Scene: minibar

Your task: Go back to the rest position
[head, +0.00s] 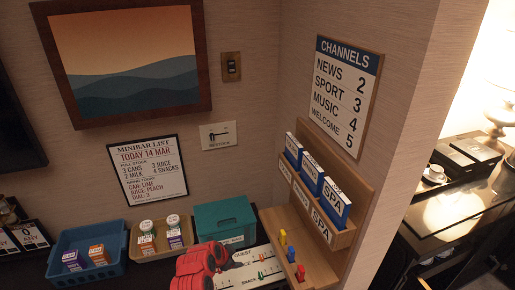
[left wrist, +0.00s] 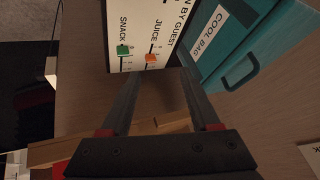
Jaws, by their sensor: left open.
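My left gripper (head: 205,262) shows as a red shape at the bottom of the head view, beside the white guest tally board (head: 243,271). In the left wrist view its two dark fingers (left wrist: 161,75) are spread apart with nothing between them. The tally board (left wrist: 140,12) lies beyond the fingertips there, with a green peg (left wrist: 123,51) and an orange peg (left wrist: 151,58) by the words SNACK and JUICE. The fingertips are hard to make out in the head view. My right gripper is in neither view.
A teal cool bag (head: 224,215) stands behind my left gripper. Left of it are a tan tray (head: 148,254) with cans and cartons and a blue basket (head: 60,250) with cartons. A wooden rack (head: 352,215) of blue-and-white cards stands at right, with coloured pegs below.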

